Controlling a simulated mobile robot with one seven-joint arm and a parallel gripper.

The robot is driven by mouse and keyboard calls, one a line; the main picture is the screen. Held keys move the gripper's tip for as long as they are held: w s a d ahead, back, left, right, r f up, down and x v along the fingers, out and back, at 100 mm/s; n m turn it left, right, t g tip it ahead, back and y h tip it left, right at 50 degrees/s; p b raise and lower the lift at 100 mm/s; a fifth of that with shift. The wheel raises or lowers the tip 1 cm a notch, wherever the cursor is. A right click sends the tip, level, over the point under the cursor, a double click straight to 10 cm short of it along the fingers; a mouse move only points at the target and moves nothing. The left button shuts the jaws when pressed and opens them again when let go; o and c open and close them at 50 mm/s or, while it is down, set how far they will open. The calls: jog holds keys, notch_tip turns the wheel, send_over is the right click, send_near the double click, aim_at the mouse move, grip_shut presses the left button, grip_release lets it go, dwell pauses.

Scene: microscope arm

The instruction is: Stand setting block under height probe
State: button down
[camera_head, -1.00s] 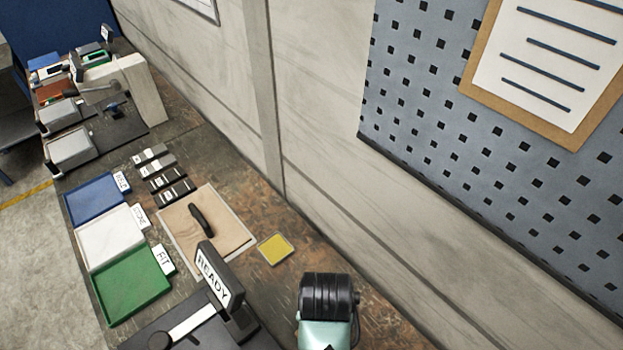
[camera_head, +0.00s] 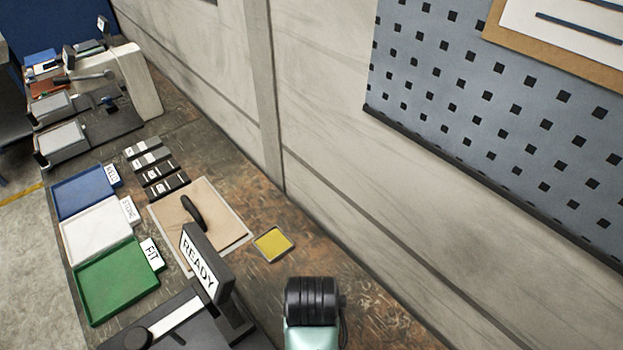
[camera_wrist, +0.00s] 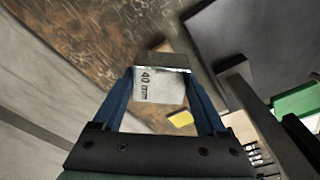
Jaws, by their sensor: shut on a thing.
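In the wrist view, a pale grey block (camera_wrist: 160,88) marked "40 mm" sits between the two blue fingers of my gripper (camera_wrist: 160,76). The fingers are shut on its sides. The block is above the worn brown bench top (camera_wrist: 85,45); its distance to the bench cannot be told. In the head view, the gripper and block are hidden, and only part of my arm shows at the bottom. I cannot pick out a height probe for certain in either view. A dark device with a READY sign (camera_head: 198,263) stands at the bottom of the head view.
Blue (camera_head: 83,192), white (camera_head: 98,228) and green (camera_head: 115,282) trays line the bench's left edge. Several small labelled blocks (camera_head: 162,178) lie beside a tan mat (camera_head: 215,232). A yellow pad (camera_head: 272,244) is right of the mat. A wall with pegboard (camera_head: 500,110) bounds the right.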

jog(key=shift+f+b, duration=0.75)
jog(key=shift+f, duration=0.5)
dwell(0.3)
